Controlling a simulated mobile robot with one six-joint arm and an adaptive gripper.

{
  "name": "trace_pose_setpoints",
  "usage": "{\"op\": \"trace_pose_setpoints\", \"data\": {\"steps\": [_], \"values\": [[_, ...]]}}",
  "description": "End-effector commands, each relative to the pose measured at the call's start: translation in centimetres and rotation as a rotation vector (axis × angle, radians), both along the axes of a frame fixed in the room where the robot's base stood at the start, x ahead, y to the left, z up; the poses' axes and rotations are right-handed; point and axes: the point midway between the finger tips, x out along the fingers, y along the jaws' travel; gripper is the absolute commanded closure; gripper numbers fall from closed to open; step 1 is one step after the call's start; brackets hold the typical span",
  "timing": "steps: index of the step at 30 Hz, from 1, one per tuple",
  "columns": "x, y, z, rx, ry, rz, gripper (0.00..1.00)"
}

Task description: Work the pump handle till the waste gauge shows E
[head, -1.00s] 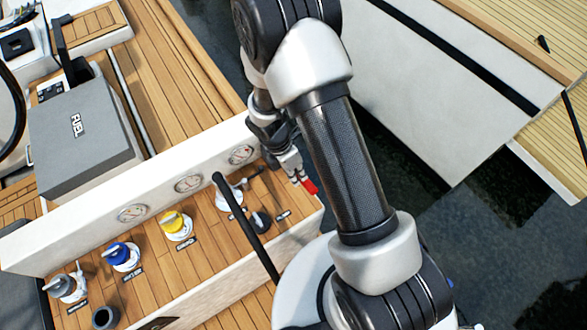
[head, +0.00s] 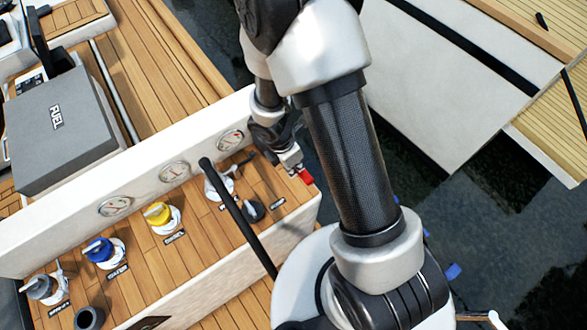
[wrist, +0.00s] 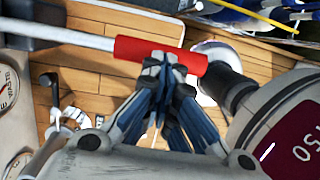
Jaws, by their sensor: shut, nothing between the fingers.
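The pump handle is a pale rod (wrist: 65,36) with a red grip (wrist: 132,47); the red grip also shows in the head view (head: 306,177), at the right end of the wooden console. My gripper (wrist: 166,60) is shut and empty, its fingertips overlapping the red grip in the wrist view. I cannot tell whether they touch it. In the head view my gripper (head: 294,164) is small, right beside the red. The waste gauge (wrist: 8,85) is cut off at the left edge of the wrist view; its reading is unclear. Part of the handle is hidden behind the fingers.
Three round gauges sit on the white panel, the nearest to my gripper at its right end (head: 230,140). Yellow (head: 157,213) and blue (head: 98,250) valve knobs stand on the console. A black bar (head: 240,220) slants across its front edge. Dark water lies to the right.

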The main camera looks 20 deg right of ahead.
Motion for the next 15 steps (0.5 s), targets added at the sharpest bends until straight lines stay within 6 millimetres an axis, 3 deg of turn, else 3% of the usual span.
{"op": "trace_pose_setpoints", "data": {"steps": [15], "values": [[-0.2, 0.1, -6.1, 0.023, -0.061, 0.001, 1.0]]}}
